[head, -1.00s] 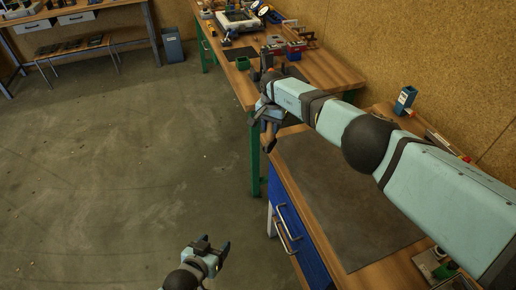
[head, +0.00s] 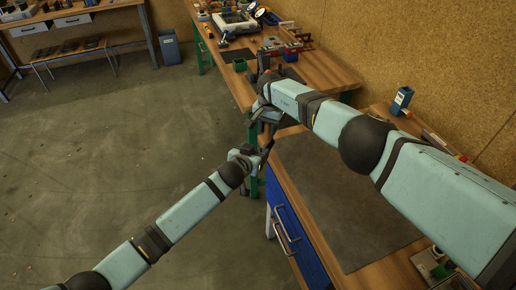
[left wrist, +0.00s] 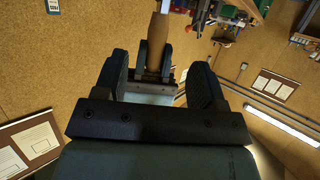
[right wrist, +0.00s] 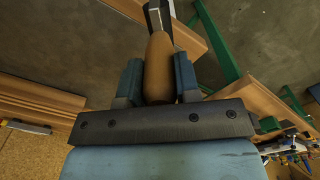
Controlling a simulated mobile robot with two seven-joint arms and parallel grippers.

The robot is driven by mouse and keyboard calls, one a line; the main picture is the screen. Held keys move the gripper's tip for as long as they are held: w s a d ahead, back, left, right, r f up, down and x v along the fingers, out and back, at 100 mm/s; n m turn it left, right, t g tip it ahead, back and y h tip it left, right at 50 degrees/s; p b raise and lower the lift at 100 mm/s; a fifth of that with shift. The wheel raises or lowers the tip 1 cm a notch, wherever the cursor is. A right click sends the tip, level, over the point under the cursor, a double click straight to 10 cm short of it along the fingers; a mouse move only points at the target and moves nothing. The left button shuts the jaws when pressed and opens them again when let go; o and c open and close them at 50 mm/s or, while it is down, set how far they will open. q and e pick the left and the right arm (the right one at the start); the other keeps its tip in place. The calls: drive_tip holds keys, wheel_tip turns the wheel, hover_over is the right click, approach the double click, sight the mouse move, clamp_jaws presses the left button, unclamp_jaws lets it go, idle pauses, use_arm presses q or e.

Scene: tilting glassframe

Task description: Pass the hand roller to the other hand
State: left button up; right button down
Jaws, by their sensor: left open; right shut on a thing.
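The hand roller's wooden handle (right wrist: 158,68) is between the fingers of my right gripper (right wrist: 158,75), which is shut on it. In the head view my right gripper (head: 266,115) is near the front corner of the back workbench. My left gripper (head: 262,155) is open, just below and close to it. In the left wrist view the handle (left wrist: 158,40) appears beyond the gap between my open left fingers (left wrist: 160,78), with the right gripper's fingers around it. The roller end is not clearly visible.
A workbench with a dark mat (head: 340,200) and blue drawers (head: 290,230) stands at the right. The back workbench (head: 325,68) holds tools and a green box (head: 239,65). A blue bin (head: 169,46) stands farther back. The floor at left is open.

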sight(266, 140)
use_arm(q)
drive_tip(key=x, duration=1.1)
drive_tip(key=shift+w+d+f, duration=0.1)
drive_tip(key=shift+w+f, duration=0.05)
drive_tip(key=shift+w, duration=0.2)
drive_tip(key=c, duration=1)
clamp_jaws()
use_arm(e)
drive_tip(key=c, duration=0.8)
unclamp_jaws()
drive_tip(key=shift+o, duration=0.2)
drive_tip(key=shift+r, duration=0.1)
